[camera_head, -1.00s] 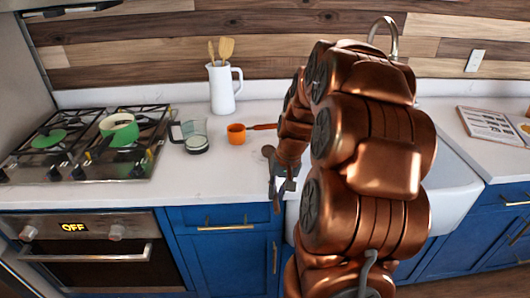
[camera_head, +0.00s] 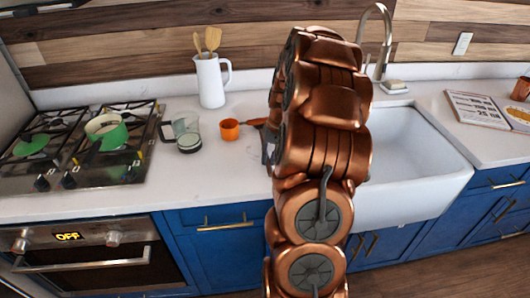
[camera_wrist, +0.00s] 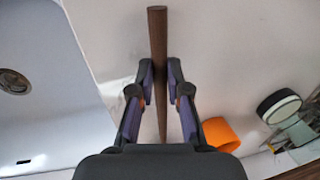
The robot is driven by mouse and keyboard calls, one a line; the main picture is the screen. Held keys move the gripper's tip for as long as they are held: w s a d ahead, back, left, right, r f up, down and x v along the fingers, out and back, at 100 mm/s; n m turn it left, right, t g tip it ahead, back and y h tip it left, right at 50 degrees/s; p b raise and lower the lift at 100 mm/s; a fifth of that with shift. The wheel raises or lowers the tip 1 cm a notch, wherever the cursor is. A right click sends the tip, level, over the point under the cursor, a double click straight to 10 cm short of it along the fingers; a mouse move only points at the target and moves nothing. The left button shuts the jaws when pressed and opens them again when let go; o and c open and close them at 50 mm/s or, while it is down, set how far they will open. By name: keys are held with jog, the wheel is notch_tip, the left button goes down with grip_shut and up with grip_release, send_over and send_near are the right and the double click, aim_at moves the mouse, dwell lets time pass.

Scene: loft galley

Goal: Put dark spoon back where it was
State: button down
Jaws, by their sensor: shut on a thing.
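The dark spoon (camera_wrist: 158,40) shows in the wrist view as a dark brown wooden handle between my fingers; its other end is hidden behind the gripper. My gripper (camera_wrist: 160,78) is shut on this handle above the white counter. In the head view my arm hides nearly all of the gripper and spoon. A white jug (camera_head: 211,84) stands at the back of the counter with light wooden utensils (camera_head: 207,42) in it.
A clear glass jug (camera_head: 187,135) stands left of the orange cup. The stove (camera_head: 75,150), with green pans, is further left. The white sink (camera_head: 410,160) lies right of my arm. An open book (camera_head: 485,110) lies right of the sink. The front counter left of my arm is clear.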

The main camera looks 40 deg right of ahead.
jog(key=shift+w+d+f, duration=0.55)
jog(key=shift+w+d, duration=0.05)
jog(key=shift+w, duration=0.2)
jog(key=shift+f, duration=0.1)
jog(key=c, duration=1.1)
grip_release()
jog(key=shift+c, duration=0.2)
jog(key=shift+p, duration=0.3)
